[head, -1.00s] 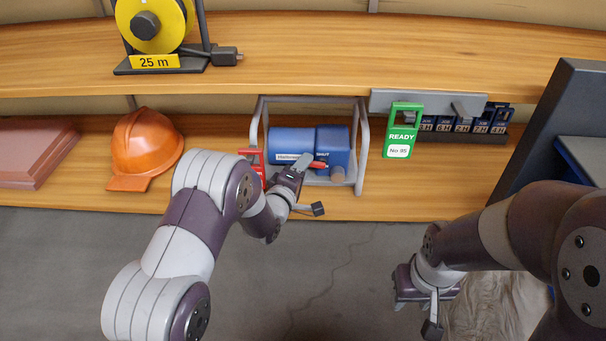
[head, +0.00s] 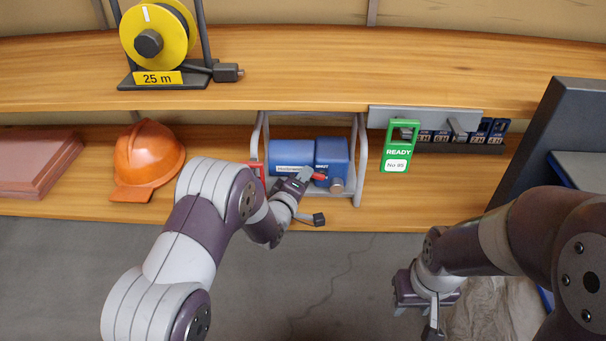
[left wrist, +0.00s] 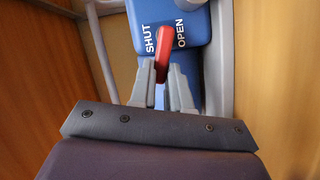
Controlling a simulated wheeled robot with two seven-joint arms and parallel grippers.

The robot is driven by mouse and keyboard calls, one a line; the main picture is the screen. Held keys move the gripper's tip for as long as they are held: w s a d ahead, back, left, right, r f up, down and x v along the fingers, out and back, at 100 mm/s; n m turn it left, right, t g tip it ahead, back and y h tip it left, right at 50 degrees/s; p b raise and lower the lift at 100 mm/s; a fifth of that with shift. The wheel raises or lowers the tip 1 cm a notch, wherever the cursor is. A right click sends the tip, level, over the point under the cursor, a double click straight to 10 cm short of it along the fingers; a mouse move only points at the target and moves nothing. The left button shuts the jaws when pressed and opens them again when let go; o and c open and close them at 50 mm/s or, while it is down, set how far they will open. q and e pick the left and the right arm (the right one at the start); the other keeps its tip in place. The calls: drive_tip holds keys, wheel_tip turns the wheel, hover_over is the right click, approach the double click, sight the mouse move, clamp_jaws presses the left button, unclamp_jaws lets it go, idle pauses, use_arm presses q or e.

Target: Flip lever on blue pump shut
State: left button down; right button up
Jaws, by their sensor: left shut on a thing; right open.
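The blue pump (head: 292,156) sits in a grey tube frame on the lower shelf. Its red lever (head: 319,177) is on the front of the right-hand blue block.
A red tag (head: 255,170) is at the frame's left side, partly behind my left arm. A green READY tag (head: 398,147) hangs right of the pump. An orange helmet (head: 146,158) is at left. A dark panel (head: 552,130) stands at far right.

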use_arm(q)
drive_tip(key=m+p, duration=0.1)
drive_tip(key=p, duration=0.1)
drive_tip(key=d+r+m+y+p, duration=0.1)
drive_tip(key=r+m+g+y+p, duration=0.1)
drive_tip(key=m+p, duration=0.1)
drive_tip(key=shift+d+r+p, duration=0.15)
drive_tip(key=shift+r+p, duration=0.1)
drive_tip(key=shift+p, duration=0.05)
drive_tip(key=shift+d+r+m+y+p, duration=0.3)
drive_tip(key=shift+m+y+p, duration=0.1)
drive_tip(key=shift+m+p, duration=0.35)
drive_tip(key=m+y+p, duration=0.1)
drive_tip(key=d+m+y+p, duration=0.1)
drive_tip(key=m+p, duration=0.1)
drive_tip(key=shift+d+r+g+p, duration=0.25)
drive_tip(key=shift+d+g+p, duration=0.05)
drive_tip(key=shift+g, duration=0.1)
drive_tip(key=shift+d+m+y+p, duration=0.6)
drive_tip(key=shift+m+p, duration=0.25)
drive_tip(key=shift+p, duration=0.1)
drive_tip(key=shift+f, duration=0.1)
drive_tip(key=c, duration=1.1)
unclamp_jaws()
